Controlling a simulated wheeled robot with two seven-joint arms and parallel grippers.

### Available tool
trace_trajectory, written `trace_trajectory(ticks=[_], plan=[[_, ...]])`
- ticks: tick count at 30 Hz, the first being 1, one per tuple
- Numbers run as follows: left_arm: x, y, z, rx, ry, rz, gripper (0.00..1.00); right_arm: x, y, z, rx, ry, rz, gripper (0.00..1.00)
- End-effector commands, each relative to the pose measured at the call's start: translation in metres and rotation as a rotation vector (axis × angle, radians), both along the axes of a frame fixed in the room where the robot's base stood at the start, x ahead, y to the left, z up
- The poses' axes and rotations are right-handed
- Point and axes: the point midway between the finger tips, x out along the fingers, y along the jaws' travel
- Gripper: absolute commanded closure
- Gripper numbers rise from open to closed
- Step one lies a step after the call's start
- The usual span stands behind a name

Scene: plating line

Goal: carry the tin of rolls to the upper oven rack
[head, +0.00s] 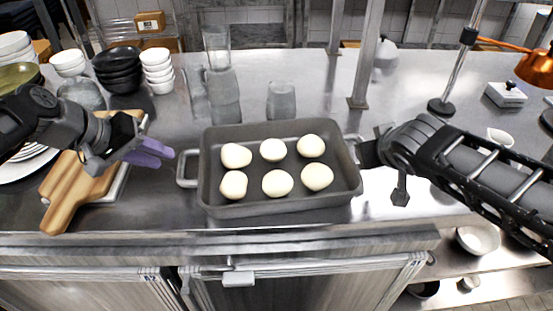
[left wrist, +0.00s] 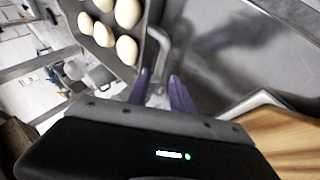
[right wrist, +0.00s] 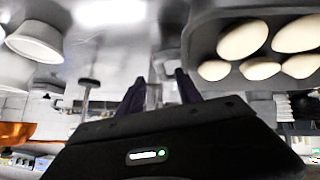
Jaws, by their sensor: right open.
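The grey tin (head: 280,208) stands on the steel counter with several pale rolls (head: 277,183) in it. It has a loop handle at each short end. My left gripper (head: 165,152) is open, just left of the tin's left handle (head: 187,169). In the left wrist view that handle (left wrist: 160,50) lies just beyond the two purple fingers (left wrist: 162,90). My right gripper (head: 362,152) is at the tin's right handle, its fingers largely hidden in the head view. In the right wrist view its fingers (right wrist: 160,88) are apart beside the tin (right wrist: 203,30). The oven rack cannot be made out.
A wooden board (head: 75,190) lies on the left under my left arm. Glasses (head: 222,90), black bowls (head: 117,65) and white bowls (head: 157,68) stand behind. A steel post (head: 366,60) rises behind the tin. The counter's front edge is close to the tin.

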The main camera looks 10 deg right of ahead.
Motion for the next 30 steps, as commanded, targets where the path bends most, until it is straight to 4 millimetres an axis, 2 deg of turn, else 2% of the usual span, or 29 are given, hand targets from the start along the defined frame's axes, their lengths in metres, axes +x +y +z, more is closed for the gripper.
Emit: trace_trajectory(ticks=[11,24,30], plan=[[0.002,-0.002,-0.004,0.000,0.002,-0.001,0.73,0.003,-0.001,-0.003,-0.001,0.001,-0.001,0.59],[0.024,-0.029,-0.047,0.000,0.005,0.000,0.73,0.042,-0.008,-0.042,0.001,0.004,0.000,0.59],[0.031,-0.037,-0.059,0.000,0.002,0.001,0.73,0.054,-0.010,-0.053,0.000,0.001,0.000,0.59]])
